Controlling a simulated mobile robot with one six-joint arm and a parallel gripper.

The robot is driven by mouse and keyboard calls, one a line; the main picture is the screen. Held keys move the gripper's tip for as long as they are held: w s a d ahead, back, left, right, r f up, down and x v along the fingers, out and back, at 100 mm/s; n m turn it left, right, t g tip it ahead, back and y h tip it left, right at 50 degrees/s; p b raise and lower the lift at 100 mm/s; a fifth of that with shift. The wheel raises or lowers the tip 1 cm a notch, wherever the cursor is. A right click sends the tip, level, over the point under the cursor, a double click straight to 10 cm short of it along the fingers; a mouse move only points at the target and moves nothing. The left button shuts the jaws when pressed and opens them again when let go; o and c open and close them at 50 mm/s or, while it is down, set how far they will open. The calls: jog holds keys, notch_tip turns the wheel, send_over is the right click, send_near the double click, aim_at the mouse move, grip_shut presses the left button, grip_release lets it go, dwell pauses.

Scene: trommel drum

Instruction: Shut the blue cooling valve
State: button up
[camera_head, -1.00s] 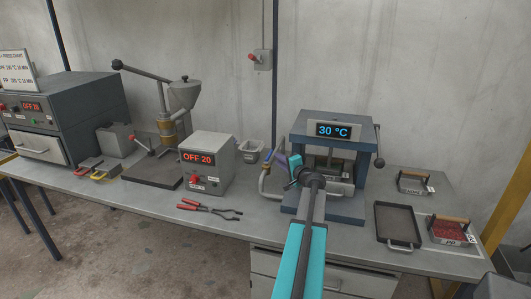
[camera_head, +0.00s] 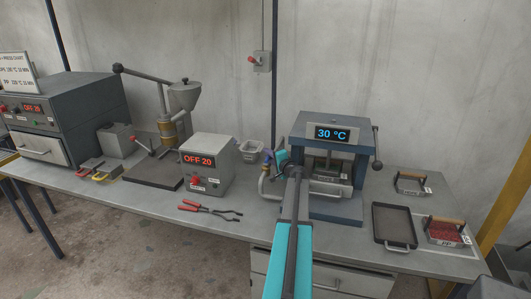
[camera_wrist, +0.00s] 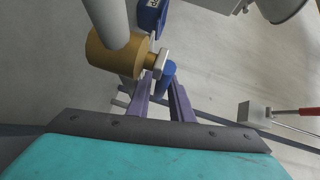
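The blue cooling valve shows in the wrist view as a brass body (camera_wrist: 108,52) with a short brass stem and a pale metal piece. A blue handle part (camera_wrist: 165,76) stands beside that piece, and a blue label plate (camera_wrist: 152,14) is above. My gripper (camera_wrist: 161,92) has its two purple fingers apart, one on each side of the blue handle's lower end. I cannot tell whether they touch it. In the head view, my gripper is at the left side of the press (camera_head: 331,119), where my arm partly hides the valve.
A grey pipe (camera_head: 263,187) runs by the press's left side. The control box (camera_head: 208,165) and red-handled pliers (camera_head: 205,208) lie further left. A dark tray (camera_head: 394,224) and a mould with red granules (camera_head: 443,232) are at right.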

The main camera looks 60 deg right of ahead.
jog(key=shift+p+x, duration=0.4)
jog(key=shift+x, duration=1)
jog(key=shift+c, duration=0.3)
grip_shut()
